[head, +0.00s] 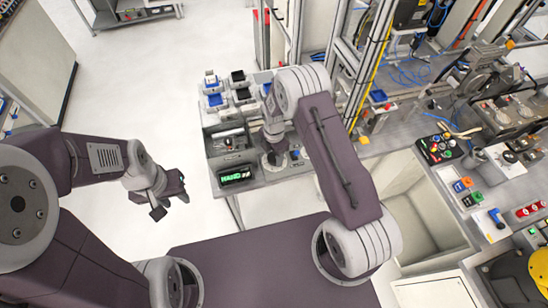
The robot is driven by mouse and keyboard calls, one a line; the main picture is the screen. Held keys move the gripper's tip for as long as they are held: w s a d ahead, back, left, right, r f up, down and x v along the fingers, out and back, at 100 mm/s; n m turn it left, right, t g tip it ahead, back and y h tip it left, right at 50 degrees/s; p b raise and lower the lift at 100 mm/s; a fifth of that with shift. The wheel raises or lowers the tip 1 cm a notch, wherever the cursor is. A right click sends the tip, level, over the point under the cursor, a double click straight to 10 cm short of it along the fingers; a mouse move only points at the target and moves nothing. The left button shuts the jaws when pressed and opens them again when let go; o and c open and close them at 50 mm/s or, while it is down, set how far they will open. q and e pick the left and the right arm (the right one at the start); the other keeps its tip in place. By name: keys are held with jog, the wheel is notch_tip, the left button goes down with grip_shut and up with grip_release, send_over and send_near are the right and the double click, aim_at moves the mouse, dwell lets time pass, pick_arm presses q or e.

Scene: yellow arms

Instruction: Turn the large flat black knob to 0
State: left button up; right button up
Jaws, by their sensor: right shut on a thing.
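My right gripper (276,158) reaches down onto the grey control bench (300,172). It is shut at a round dark fitting on the bench top, where the large flat black knob appears to be. The gripper and wrist cover most of the knob, so its pointer and the 0 mark cannot be read. My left gripper (171,197) hangs over the bare floor at the left, its two dark fingers apart and empty, clear of the bench.
A green-lit display (236,175) sits at the bench's front left. Small blue and black bins (216,100) stand behind. A button box (440,148) and more controls are on the benches at right. The white floor at left is open.

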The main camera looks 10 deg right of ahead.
jog(key=m+b, duration=0.1)
jog(key=m, duration=0.2)
jog(key=shift+w+f+m, duration=0.1)
jog(key=shift+m, duration=0.3)
jog(key=m+b, duration=0.1)
jog(key=m, duration=0.2)
jog(key=shift+m+b, duration=0.3)
jog(key=shift+b, duration=0.05)
jog(key=m+b, duration=0.1)
jog(key=m, duration=0.2)
jog(key=shift+w+m, duration=0.1)
jog(key=shift+m, duration=0.2)
jog(key=m, duration=0.3)
jog(key=shift+m+b, duration=0.3)
jog(key=shift+b, duration=0.1)
jog(key=m, duration=0.3)
jog(key=shift+m, duration=0.3)
jog(key=m+b, duration=0.1)
jog(key=m, duration=0.2)
jog(key=shift+d+m, duration=0.1)
jog(key=shift+m, duration=0.3)
jog(key=m, duration=0.3)
jog(key=shift+m+b, duration=0.3)
jog(key=shift+m, duration=1.7)
